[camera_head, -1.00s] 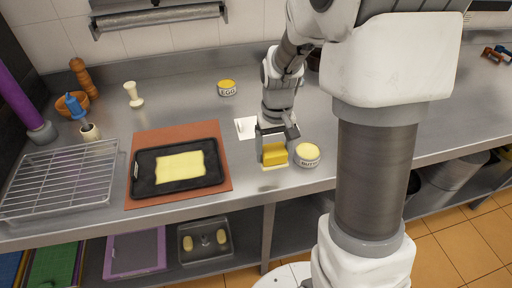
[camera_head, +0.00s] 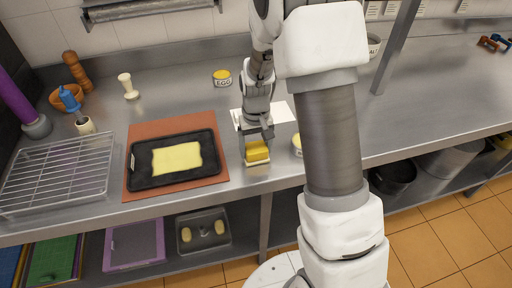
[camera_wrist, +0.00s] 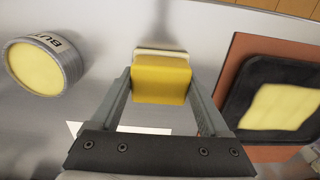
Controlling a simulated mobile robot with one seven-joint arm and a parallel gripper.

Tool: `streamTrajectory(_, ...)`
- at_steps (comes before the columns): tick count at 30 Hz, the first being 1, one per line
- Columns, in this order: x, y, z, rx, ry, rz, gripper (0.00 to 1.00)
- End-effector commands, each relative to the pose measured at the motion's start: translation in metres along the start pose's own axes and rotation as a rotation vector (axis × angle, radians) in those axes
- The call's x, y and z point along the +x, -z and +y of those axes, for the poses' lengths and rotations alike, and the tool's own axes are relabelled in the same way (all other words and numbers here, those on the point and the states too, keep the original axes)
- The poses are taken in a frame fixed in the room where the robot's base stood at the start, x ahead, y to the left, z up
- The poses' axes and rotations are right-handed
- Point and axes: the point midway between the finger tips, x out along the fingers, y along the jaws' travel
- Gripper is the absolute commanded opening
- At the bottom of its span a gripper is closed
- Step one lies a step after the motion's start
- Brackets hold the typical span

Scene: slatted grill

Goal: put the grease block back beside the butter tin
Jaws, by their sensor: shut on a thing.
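The yellow grease block (camera_head: 257,151) is between the fingers of my gripper (camera_head: 257,150), near the counter's front edge. In the wrist view the block (camera_wrist: 161,80) has a pale layer at its far end, and both fingers of my gripper (camera_wrist: 163,95) close on its sides. I cannot tell whether it touches the counter. The butter tin (camera_wrist: 42,66), round with a yellow top and partly readable lettering, stands to the left in the wrist view, apart from the block. In the head view the tin (camera_head: 297,145) is partly hidden behind my arm.
A black tray (camera_head: 137,174) with a yellow sheet lies on a brown mat (camera_head: 172,128), left of my gripper. A wire rack (camera_head: 58,174) is further left. A tin marked EGG (camera_head: 221,79) and a white sheet (camera_head: 281,112) are behind. Bare counter lies between block and tin.

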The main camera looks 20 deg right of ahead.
Motion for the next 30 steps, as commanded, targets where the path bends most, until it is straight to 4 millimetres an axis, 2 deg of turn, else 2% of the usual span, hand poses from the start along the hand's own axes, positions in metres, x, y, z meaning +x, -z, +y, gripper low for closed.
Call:
streamTrajectory(4,0.005,0.0,0.0,0.0,0.0,0.0,0.35)
streamTrajectory(5,0.004,0.0,0.0,0.0,0.0,0.0,0.83)
streamTrajectory(8,0.003,0.0,0.0,0.0,0.0,-0.001,1.0)
streamTrajectory(15,0.002,0.0,0.0,0.0,0.0,0.0,1.0)
streamTrajectory(19,-0.006,0.001,0.0,0.0,0.0,0.002,1.0)
streamTrajectory(23,-0.029,0.001,0.0,0.0,0.0,0.005,1.0)
streamTrajectory(30,-0.082,0.001,0.0,0.0,0.0,0.004,1.0)
